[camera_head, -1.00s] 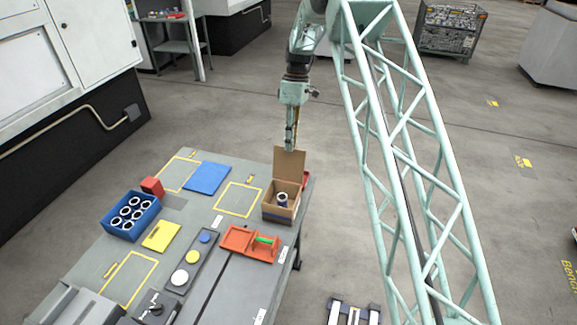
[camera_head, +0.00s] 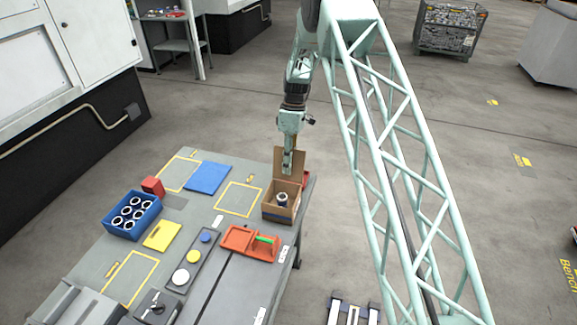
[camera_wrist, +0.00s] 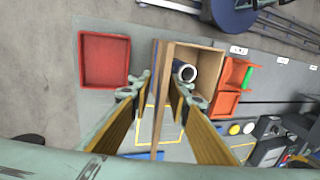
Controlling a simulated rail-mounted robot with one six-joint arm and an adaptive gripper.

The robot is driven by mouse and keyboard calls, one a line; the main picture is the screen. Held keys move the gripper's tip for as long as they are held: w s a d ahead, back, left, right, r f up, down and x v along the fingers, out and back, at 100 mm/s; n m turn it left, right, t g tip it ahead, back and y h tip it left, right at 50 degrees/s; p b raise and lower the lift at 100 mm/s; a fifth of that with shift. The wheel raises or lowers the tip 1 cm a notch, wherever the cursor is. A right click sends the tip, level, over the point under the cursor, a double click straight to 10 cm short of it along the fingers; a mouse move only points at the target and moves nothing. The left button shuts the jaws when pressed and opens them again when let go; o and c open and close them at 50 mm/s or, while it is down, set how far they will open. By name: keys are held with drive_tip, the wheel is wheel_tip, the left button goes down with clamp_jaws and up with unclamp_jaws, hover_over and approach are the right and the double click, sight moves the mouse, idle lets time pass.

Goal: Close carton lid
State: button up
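The open cardboard carton (camera_head: 269,212) stands at the right edge of the table, with its lid (camera_head: 299,163) upright at the back. A ring-shaped metal part (camera_head: 282,200) sits inside the carton; it also shows in the wrist view (camera_wrist: 185,72). My gripper (camera_head: 287,170) is at the lid, lowered over its upper part. In the wrist view my gripper (camera_wrist: 158,88) has its fingers apart, with the edge-on lid (camera_wrist: 160,110) between them. A gap shows on the left of the lid; contact on the right cannot be told.
A red tray (camera_wrist: 104,60) lies beside the carton, behind the lid. An orange tray (camera_head: 236,238) with a green part stands in front of the carton. A blue crate (camera_head: 121,225) of rings and a blue plate (camera_head: 207,178) lie to the left. The yellow-outlined area (camera_head: 238,199) is bare.

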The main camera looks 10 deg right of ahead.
clamp_jaws()
